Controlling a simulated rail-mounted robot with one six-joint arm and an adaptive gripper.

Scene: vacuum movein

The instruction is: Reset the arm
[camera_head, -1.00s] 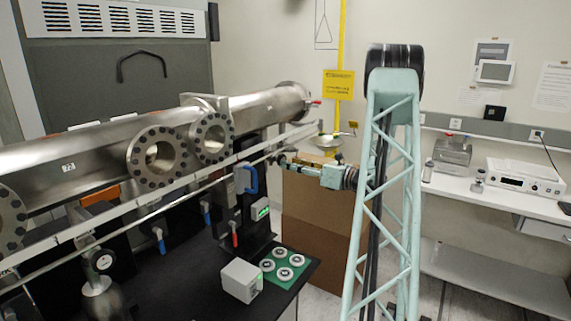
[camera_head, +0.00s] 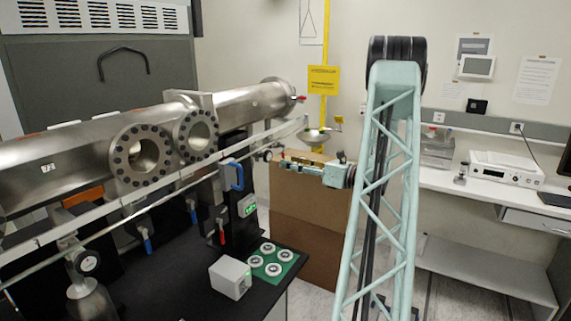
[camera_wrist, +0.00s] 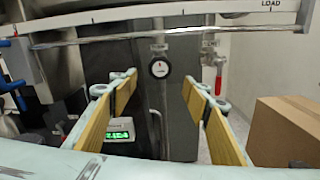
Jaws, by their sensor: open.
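My arm is a pale teal lattice link (camera_head: 385,190) that stands tall at the right of centre in the head view. My gripper (camera_head: 285,162) reaches left from its wrist, in front of the brown cardboard box. In the wrist view my gripper (camera_wrist: 160,92) has its two yellow-padded fingers wide apart, with nothing between them. A round dial gauge (camera_wrist: 160,68) shows beyond the gap between the fingers.
A steel vacuum chamber (camera_head: 70,155) with flanges lies along the left above a black bench (camera_head: 185,290). A grey block (camera_head: 230,278) and a green mat with several rings (camera_head: 292,258) sit there. A cardboard box (camera_head: 310,225) stands behind my gripper. A white wall shelf (camera_head: 470,190) is at right.

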